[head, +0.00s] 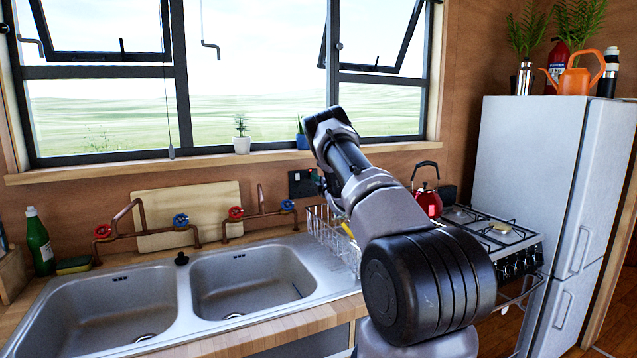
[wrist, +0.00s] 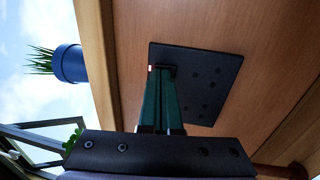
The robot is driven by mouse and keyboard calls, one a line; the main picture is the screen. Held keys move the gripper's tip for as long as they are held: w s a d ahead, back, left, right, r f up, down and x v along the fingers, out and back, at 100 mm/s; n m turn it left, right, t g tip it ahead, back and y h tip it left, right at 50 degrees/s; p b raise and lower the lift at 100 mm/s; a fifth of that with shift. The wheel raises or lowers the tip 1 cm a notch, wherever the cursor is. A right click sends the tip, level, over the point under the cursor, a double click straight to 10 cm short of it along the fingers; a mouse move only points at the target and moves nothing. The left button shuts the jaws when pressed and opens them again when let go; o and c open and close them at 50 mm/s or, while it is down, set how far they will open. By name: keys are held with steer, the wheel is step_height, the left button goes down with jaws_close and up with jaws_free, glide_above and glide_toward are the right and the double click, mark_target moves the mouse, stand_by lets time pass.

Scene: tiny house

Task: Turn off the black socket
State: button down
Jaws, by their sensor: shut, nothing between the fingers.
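The black socket (head: 301,184) is on the wooden wall under the window sill, left of my arm. In the wrist view the socket (wrist: 215,85) is a dark plate with several small holes, turned sideways in the picture. A small red and white mark shows at its left edge, beside my fingertips. My gripper (wrist: 166,72) is shut and empty. Its green fingers reach to the upper left part of the plate and cover some of it. I cannot tell whether the tips touch. In the head view my arm hides most of the gripper.
A wire dish rack (head: 328,232) stands below the socket, beside the double sink (head: 250,280). A red kettle (head: 428,203) stands on the stove (head: 490,232) to the right. A blue plant pot (head: 302,141) is on the sill above the socket.

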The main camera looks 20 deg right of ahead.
steer(key=shift+w, duration=0.25)
